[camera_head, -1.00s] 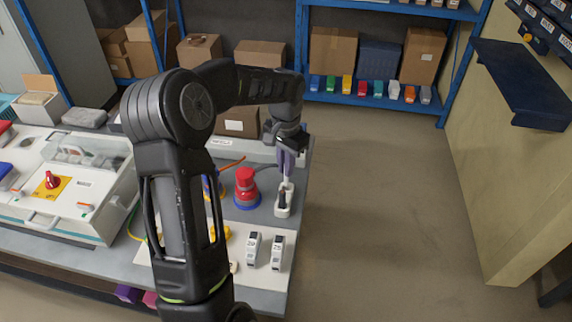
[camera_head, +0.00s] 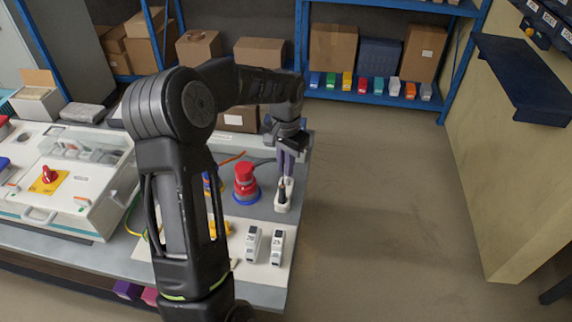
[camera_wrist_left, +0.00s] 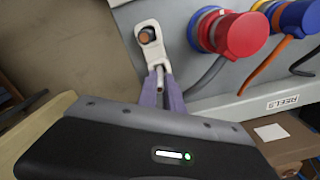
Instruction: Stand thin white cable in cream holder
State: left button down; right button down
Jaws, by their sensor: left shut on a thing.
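My left gripper (camera_head: 287,174) has purple fingers and points down at the cream holder (camera_head: 283,197) near the right edge of the table. In the left wrist view the gripper (camera_wrist_left: 161,92) is shut on the thin white cable (camera_wrist_left: 159,78), of which only a short pale piece shows between the fingers. The cream holder (camera_wrist_left: 150,42) lies just beyond the fingertips and has a dark piece with an orange-brown end in it. The cable is close to the holder's near end; I cannot tell whether it is in it. My right gripper is not in view.
A red plug on a blue base (camera_head: 245,183) stands left of the holder. Two small white modules (camera_head: 252,244) lie in front. A white case with a red switch (camera_head: 47,174) is at left. Open floor (camera_head: 390,220) lies right of the table.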

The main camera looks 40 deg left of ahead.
pick_arm(q)
jog(key=shift+f+b, duration=0.45)
jog(key=shift+f, duration=0.35)
jog(key=c, duration=1.4)
grip_release()
notch_tip(320, 180, up, 8)
jog(key=shift+f+b, duration=0.1)
jog(key=shift+b, duration=0.35)
